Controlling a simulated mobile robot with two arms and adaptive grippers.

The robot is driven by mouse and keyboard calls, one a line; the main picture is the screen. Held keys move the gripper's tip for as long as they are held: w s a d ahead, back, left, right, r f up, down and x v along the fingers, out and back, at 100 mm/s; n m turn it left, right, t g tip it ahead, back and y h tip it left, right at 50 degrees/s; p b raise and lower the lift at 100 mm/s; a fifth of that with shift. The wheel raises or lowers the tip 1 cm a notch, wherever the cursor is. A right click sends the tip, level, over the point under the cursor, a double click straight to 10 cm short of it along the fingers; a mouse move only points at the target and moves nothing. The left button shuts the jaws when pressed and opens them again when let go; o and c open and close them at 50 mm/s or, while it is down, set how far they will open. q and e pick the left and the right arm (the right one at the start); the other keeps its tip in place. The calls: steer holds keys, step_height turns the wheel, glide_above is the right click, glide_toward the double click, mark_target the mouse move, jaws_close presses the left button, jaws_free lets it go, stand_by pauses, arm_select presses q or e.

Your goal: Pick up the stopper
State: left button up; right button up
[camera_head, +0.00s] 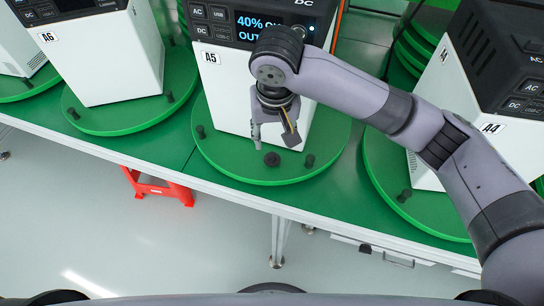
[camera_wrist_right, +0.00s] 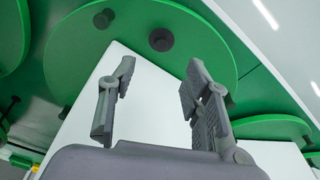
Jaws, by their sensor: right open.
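The green turntable (camera_head: 235,165) under the white unit marked A5 (camera_head: 222,95) carries three small dark pieces near its front rim. The middle one, wider and round, looks like the stopper (camera_head: 271,159); it also shows in the right wrist view (camera_wrist_right: 161,39). Slimmer pegs stand to its left (camera_head: 200,131) and right (camera_head: 309,161). My right gripper (camera_head: 274,138) points down in front of the A5 unit, close to the stopper. Its two fingers (camera_wrist_right: 150,98) are apart with nothing between them, and the stopper shows beyond the fingertips. My left gripper is not in view.
Units A6 (camera_head: 100,60) and A4 (camera_head: 488,125) stand on neighbouring turntables on the green bench (camera_head: 160,148). The A5 unit's white wall is close behind my right gripper. A red stool (camera_head: 158,188) stands on the floor below. The space in front of the bench is clear.

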mark_target(272, 154)
steer(key=f, duration=0.3)
steer(key=shift+w+f, duration=0.55)
steer(key=shift+f, duration=1.25)
steer(key=f, duration=0.3)
steer(key=shift+w+a+f+p, duration=0.1)
steer(key=shift+w+f+p, duration=0.15)
steer(key=shift+f+p, duration=0.05)
steer(key=shift+f, duration=0.3)
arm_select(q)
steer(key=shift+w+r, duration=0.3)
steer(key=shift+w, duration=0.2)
arm_select(e)
steer(key=shift+c, duration=0.2)
steer(key=c, duration=0.7)
steer(key=shift+r, duration=0.15)
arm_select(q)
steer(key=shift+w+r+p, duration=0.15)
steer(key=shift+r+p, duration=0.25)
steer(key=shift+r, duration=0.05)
arm_select(e)
step_height(272, 154, up, 28)
steer(key=shift+f, duration=0.1)
